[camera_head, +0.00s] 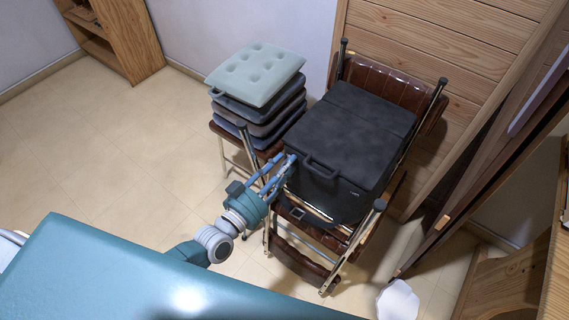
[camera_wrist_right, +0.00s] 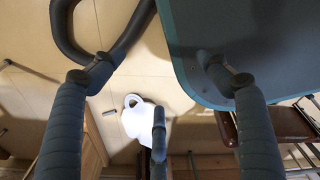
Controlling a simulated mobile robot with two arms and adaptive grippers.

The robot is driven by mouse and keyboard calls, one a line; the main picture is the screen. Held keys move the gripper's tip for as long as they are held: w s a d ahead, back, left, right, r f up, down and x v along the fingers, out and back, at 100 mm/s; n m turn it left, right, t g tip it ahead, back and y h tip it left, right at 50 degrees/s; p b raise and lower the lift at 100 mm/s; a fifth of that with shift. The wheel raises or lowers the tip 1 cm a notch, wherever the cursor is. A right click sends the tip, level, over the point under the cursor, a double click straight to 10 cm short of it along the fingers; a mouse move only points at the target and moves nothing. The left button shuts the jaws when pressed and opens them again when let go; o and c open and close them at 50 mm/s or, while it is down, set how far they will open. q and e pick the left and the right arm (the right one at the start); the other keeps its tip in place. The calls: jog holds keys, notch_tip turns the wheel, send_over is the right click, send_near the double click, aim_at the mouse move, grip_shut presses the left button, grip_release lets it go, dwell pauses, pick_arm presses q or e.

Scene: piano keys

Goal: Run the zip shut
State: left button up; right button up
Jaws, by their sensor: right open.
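A black soft case (camera_head: 345,140) lies on a brown folding chair. A carry handle (camera_head: 320,168) stands out from its near left side. I cannot make out the zip or its pull at this size. My left gripper (camera_head: 287,160) is at the near left corner of the case, just left of the handle. Its blue fingers reach up to the case edge; whether they are shut on anything is too small to tell. My right gripper (camera_wrist_right: 157,72) shows in the right wrist view, with its fingers wide apart and nothing between them. The right gripper does not show clearly in the head view.
The brown chair (camera_head: 305,275) has metal legs around the case. Stacked cushions (camera_head: 256,73) stand on a seat at the left. A wooden panelled wall (camera_head: 450,45) is behind and a wooden frame (camera_head: 450,222) at the right. Tiled floor (camera_head: 110,150) is clear at the left.

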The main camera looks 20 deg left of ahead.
aim_at(355, 194)
pick_arm(q)
jog(key=shift+w, duration=0.25)
grip_shut()
pick_arm(e)
jog(key=shift+a, duration=0.3)
jog(key=shift+d, duration=0.1)
pick_arm(q)
jog(key=shift+s+d, duration=0.1)
jog(key=shift+d, duration=0.15)
jog(key=s+d+p, duration=0.1)
jog(key=s+d, duration=0.1)
jog(key=d, duration=0.3)
jog(key=s+d+p, duration=0.1)
jog(key=s+d, duration=0.1)
jog(key=d, duration=0.4)
jog(key=s+d+p, duration=0.1)
jog(key=s+d, duration=0.1)
jog(key=d, duration=0.3)
jog(key=shift+d+r, duration=0.15)
jog(key=shift+d, duration=0.15)
jog(key=shift+s+d, duration=0.15)
jog(key=shift+d, duration=0.4)
pick_arm(e)
notch_tip(355, 194, up, 3)
jog(key=shift+r, duration=0.2)
pick_arm(q)
jog(key=shift+d, duration=0.15)
pick_arm(e)
jog(key=shift+a, duration=0.2)
